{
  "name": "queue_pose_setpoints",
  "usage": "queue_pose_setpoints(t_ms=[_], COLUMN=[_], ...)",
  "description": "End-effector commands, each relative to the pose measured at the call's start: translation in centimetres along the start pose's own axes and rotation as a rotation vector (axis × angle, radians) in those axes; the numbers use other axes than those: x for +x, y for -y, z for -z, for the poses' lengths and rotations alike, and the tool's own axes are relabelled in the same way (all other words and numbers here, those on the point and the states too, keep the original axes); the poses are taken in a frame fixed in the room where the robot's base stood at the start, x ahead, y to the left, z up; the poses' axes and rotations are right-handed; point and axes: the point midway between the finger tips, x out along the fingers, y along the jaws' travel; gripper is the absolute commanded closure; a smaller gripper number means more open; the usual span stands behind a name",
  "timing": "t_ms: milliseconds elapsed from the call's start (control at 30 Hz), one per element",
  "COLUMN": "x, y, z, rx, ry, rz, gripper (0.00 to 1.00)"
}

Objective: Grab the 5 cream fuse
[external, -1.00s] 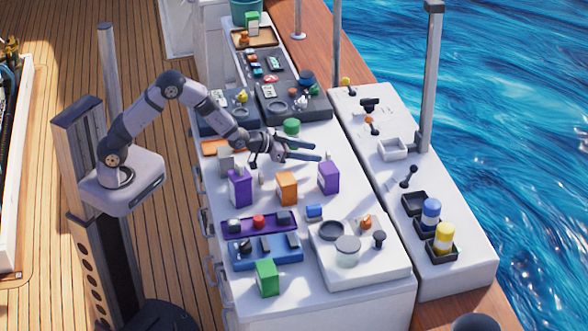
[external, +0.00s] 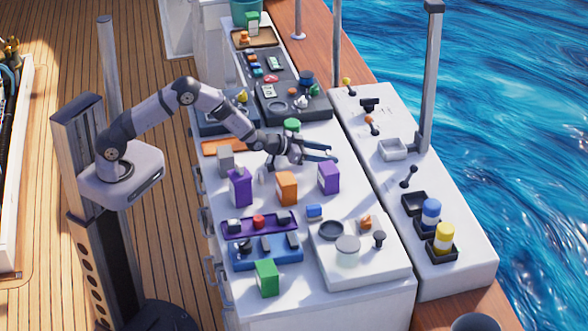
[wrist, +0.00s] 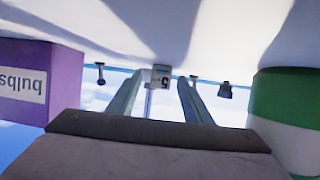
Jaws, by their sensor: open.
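My gripper (external: 333,152) is open and low above the white counter, reaching toward its right side, past the purple and orange boxes. In the wrist view, which looks upside down, the two fingers (wrist: 158,82) stand apart. I cannot make the fuse out in the external view.
A purple box (external: 329,177) labelled bulbs in the wrist view (wrist: 35,85) stands beside the gripper. A green-and-white cylinder (wrist: 290,115) is on the other side, its green top (external: 291,125) showing behind the arm. An orange box (external: 287,188) stands nearer the front.

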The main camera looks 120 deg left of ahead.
Motion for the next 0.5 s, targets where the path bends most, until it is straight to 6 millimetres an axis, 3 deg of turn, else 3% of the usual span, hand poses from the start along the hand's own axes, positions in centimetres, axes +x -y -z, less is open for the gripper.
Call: queue_pose_setpoints(t_ms=[433, 467, 500], x=[1.11, 1.1, 1.1], y=[0.02, 0.02, 0.02], z=[-0.09, -0.09, -0.09], rx=[0.0, 0.0, 0.0], ry=[0.001, 0.001, 0.001], rz=[0.0, 0.0, 0.0], gripper=[0.55, 0.57, 0.67])
